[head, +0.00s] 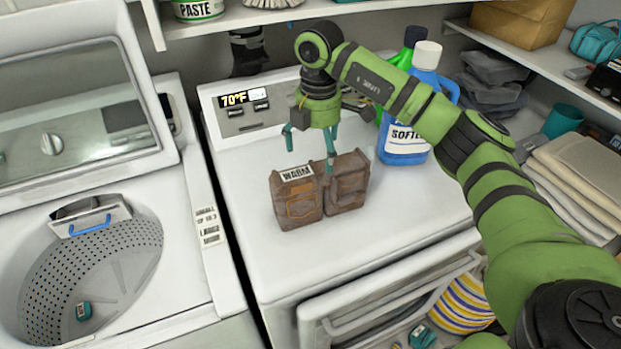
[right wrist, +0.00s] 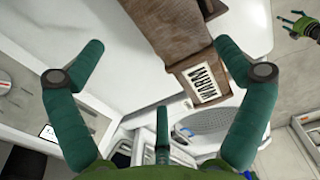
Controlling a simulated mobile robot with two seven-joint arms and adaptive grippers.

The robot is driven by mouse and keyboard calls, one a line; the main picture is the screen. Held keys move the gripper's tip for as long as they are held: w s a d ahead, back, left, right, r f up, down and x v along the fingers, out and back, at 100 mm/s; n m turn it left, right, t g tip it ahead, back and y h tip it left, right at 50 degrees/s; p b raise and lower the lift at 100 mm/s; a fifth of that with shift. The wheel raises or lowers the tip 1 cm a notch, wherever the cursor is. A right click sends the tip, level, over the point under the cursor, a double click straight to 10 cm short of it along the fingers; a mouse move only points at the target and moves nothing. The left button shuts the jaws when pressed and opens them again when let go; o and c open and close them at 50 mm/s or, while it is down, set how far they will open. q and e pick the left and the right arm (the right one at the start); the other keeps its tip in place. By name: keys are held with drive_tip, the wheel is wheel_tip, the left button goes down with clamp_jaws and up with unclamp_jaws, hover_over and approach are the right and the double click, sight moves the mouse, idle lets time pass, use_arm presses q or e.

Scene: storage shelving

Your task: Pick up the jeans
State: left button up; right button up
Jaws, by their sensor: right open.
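The jeans look like a brown folded bundle (head: 298,206) with a pocket and a white "WARM" tag, standing on the white machine top (head: 390,208). My right gripper (head: 309,148) is open and empty, pointing down just above and behind the bundle. One finger appears close to the bundle's top edge; I cannot tell whether it touches. In the right wrist view the jeans (right wrist: 172,28) lie beyond the spread fingers, toward the right one. A small green gripper, seemingly my left (right wrist: 300,24), shows at the upper right there; its jaw state is unclear.
A blue detergent bottle (head: 405,140) stands right of the bundle, with a green bottle behind it. An open washer (head: 90,255) is at the left. A shelf (head: 235,20) hangs above the machine's back. The machine top in front and to the right is clear.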

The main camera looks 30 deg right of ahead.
sight(321, 165)
drive_tip(key=s+f+p, duration=0.2)
drive_tip(key=f+p, duration=0.1)
drive_tip(key=shift+s+a, duration=0.1)
drive_tip(key=shift+a, duration=0.05)
drive_tip(key=f, duration=0.1)
drive_tip(key=f+p, duration=0.1)
drive_tip(key=shift+w+f, duration=0.2)
drive_tip(key=shift+f, duration=0.1)
drive_tip(key=shift+w+f, duration=0.1)
drive_tip(key=shift+f, duration=0.25)
drive_tip(key=shift+c, duration=1.2)
drive_tip(key=c, duration=1.4)
drive_tip(key=shift+c, duration=0.2)
use_arm(q)
drive_tip(key=s+r, duration=0.3)
drive_tip(key=shift+s+r, duration=0.4)
